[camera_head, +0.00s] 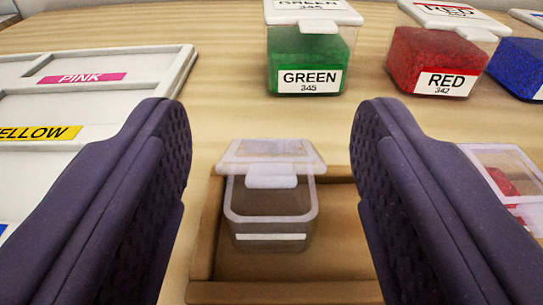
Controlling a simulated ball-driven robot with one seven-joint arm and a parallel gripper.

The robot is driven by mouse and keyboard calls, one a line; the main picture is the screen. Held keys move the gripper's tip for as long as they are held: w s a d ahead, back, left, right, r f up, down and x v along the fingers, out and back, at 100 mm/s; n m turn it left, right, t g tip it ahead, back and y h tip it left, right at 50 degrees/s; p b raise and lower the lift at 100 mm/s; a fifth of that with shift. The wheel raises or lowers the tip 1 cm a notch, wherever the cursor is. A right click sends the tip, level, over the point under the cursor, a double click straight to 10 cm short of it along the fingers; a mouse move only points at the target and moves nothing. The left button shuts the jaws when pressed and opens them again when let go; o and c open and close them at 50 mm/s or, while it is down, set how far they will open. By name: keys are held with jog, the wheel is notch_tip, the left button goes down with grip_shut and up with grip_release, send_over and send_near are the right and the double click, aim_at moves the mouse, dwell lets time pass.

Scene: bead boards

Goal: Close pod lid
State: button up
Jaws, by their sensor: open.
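A small clear pod (270,215) stands in a shallow wooden tray (207,240), low in the middle of the view. Its see-through lid (270,155) is tilted up at the far side, with a pale tab (271,176) at its near edge. The pod looks empty. My gripper (272,135) is open, with its two dark ridged fingers to the left and right of the pod. Neither finger appears to touch the pod or the lid. The right finger hides part of the tray.
Behind stand a GREEN pod (308,58), a RED pod (436,62) and a blue pod (517,66). A white board (120,95) with PINK and YELLOW labels lies at left. Another clear pod with red contents (503,180) is at right. Bare wooden table (225,100) lies between.

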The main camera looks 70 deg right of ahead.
jog(key=p+v, duration=0.2)
jog(key=v, duration=0.5)
jog(key=shift+s+a, duration=0.2)
jog(key=shift+a, duration=0.1)
